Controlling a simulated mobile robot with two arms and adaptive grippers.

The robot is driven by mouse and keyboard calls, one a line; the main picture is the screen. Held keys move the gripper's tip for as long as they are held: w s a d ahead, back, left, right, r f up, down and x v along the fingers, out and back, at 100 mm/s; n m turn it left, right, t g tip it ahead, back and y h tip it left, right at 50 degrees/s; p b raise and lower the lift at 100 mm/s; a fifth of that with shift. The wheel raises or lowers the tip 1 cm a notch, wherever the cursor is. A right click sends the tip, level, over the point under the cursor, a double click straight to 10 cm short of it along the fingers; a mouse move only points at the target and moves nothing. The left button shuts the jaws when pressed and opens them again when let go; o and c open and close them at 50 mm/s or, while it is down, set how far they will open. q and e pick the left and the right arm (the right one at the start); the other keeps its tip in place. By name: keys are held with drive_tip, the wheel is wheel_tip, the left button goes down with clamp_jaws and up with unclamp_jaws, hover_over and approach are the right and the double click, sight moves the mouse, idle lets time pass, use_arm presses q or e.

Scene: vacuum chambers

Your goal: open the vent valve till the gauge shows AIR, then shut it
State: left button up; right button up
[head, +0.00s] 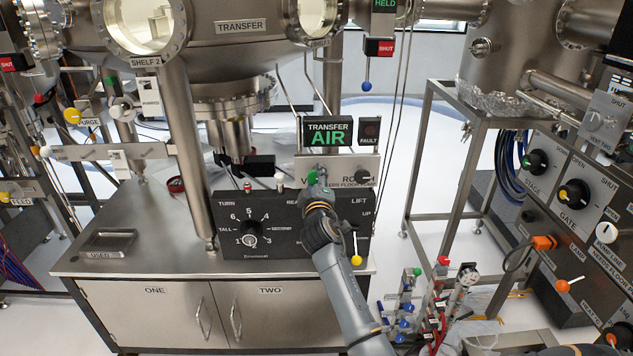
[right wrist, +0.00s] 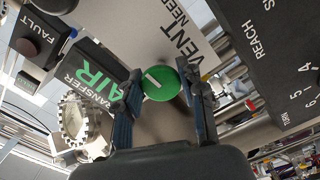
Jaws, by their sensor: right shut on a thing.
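The green vent valve knob (head: 312,177) sits on the light panel lettered VENT, under the gauge. It also shows in the right wrist view (right wrist: 161,84), with a white mark on its face. My right gripper (head: 317,187) is at the knob, shut on it, with one finger on each side in the right wrist view. In the head view my gripper hides part of the panel lettering. My left gripper is not in view.
A dark FAULT lamp (head: 370,131) is beside the gauge. Below is a black control box (head: 225,207) with a numbered TURN dial (head: 250,228) and a yellow-knobbed lever (head: 356,259). A steel frame (head: 440,170) and another control panel (head: 560,240) stand to the right.

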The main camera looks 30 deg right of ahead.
drive_tip(key=shift+f, duration=0.1)
idle(0.3)
drive_tip(key=o, duration=1.2)
drive_tip(key=v, duration=1.2)
drive_tip(key=shift+s, duration=0.1)
